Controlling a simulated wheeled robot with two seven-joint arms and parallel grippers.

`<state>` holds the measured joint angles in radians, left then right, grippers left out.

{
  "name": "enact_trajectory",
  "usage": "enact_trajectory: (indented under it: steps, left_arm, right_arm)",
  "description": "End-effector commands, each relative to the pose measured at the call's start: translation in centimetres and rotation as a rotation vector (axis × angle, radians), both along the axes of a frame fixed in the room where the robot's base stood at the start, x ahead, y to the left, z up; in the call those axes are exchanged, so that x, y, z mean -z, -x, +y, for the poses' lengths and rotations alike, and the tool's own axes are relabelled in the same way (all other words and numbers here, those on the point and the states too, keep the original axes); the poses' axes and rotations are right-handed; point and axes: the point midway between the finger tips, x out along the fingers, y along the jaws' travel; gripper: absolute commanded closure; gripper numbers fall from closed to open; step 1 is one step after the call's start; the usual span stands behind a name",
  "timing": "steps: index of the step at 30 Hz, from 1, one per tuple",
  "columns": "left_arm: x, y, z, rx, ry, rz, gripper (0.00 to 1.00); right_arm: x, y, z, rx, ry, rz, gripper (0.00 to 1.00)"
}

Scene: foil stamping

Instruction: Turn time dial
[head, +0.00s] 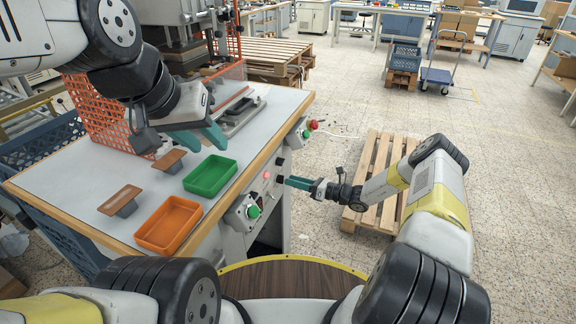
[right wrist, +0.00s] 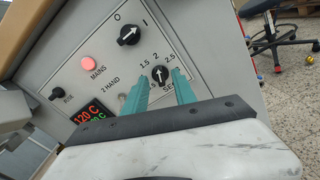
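The time dial (right wrist: 159,74) is a small black knob with a white arrow, on the grey control panel in the right wrist view. Its scale shows 1.5, 2 and 2.5 above "SEC", and the arrow points up near the 2. My right gripper (right wrist: 161,88) is open, with one teal finger on either side of the dial in the picture; I cannot tell whether they touch it. In the head view my right gripper (head: 297,182) points left at the panel, and the dial is too small to tell. My left gripper (head: 202,138) is open and empty above the worktable.
Around the dial are a black 0/1 switch (right wrist: 129,35), a lit red MAINS lamp (right wrist: 87,62) and a red-green display (right wrist: 92,113). A green tray (head: 211,176) and an orange tray (head: 169,225) stand on the worktable (head: 82,190). A wooden pallet (head: 383,160) lies behind my right arm.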

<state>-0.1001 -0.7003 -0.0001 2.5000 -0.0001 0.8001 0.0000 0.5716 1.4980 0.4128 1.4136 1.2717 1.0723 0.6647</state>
Motion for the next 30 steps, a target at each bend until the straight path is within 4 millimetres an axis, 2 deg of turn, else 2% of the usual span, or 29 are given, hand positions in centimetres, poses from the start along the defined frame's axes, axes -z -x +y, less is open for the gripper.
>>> enact_trajectory:
  steps: [3,6,15,20,21,30]
  left_arm:
    - [0.0,0.0,0.0,0.0,0.0,0.0,0.64]
    - [0.0,0.0,0.0,0.0,0.0,0.0,0.64]
    - [0.0,0.0,0.0,0.0,0.0,0.0,0.64]
    - [0.0,0.0,0.0,0.0,0.0,0.0,0.64]
    - [0.0,0.0,0.0,0.0,0.0,0.0,0.64]
    - [0.0,0.0,0.0,0.0,0.0,0.0,0.64]
  right_arm:
    - [0.1,-0.5,1.5,-0.003,0.001,0.0,0.67]
    - [0.0,-0.8,2.1,-0.001,0.001,-0.001,0.67]
    - [0.0,-1.0,2.4,0.0,0.001,-0.001,0.67]
    - [0.0,-1.0,2.4,0.0,0.001,-0.001,0.97]
    - [0.0,-1.0,2.4,-0.001,0.002,0.0,1.0]
    - [0.0,-1.0,2.4,-0.001,0.006,-0.009,1.0]
